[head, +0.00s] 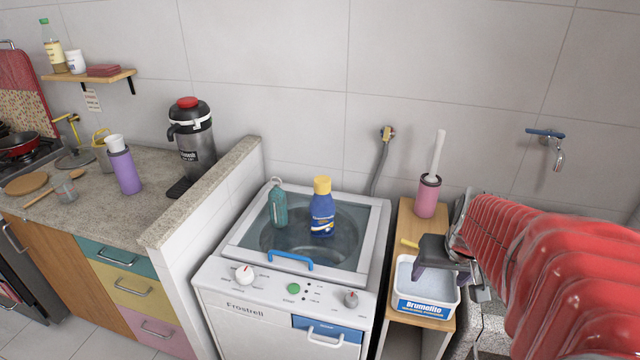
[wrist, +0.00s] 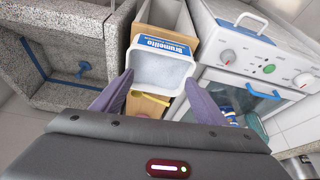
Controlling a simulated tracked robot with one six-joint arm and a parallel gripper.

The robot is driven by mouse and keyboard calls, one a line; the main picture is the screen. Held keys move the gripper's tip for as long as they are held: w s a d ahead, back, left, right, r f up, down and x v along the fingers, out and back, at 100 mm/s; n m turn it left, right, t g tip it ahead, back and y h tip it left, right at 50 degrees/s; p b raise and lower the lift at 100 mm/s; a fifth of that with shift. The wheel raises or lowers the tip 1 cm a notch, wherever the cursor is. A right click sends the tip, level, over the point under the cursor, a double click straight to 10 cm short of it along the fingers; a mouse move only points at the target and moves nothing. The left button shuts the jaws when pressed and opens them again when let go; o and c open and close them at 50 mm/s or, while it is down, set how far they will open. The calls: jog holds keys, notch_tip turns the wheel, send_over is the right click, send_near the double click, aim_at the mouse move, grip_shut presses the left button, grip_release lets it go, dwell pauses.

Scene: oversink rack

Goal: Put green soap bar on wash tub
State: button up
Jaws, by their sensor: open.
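I cannot make out a green soap bar in either view. A grey granite basin, which looks like the wash tub (wrist: 65,45), is at the left of the wrist view. In the head view my red arm hides most of it. My gripper (head: 441,268) is above the white Brumolito box (head: 428,306) on the wooden stand. In the wrist view my gripper (wrist: 160,77) has its two purple-grey fingers apart with nothing held between them. The box of white powder (wrist: 158,72) shows beyond and between the fingers.
The Frostrell washer (head: 260,331) stands left of the stand, with a teal bottle (head: 278,208) and a blue bottle (head: 322,212) on its lid. A pink holder (head: 426,197) stands at the stand's back. A yellow item (head: 410,243) is beside my gripper. A wall tap (head: 552,145) is at right.

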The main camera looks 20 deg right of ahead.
dwell(0.3)
send_near(426, 292)
notch_tip(426, 292, down, 2)
jog(key=shift+w+f, duration=0.1)
jog(key=shift+w, duration=0.05)
jog(key=shift+x, duration=1)
jog(key=shift+w, duration=0.1)
jog(key=shift+d+x, duration=0.1)
jog(key=shift+x, duration=1.15)
jog(key=shift+d+x, duration=0.15)
jog(key=shift+x, duration=1.1)
jog(key=shift+w, duration=0.1)
jog(key=c, duration=1.3)
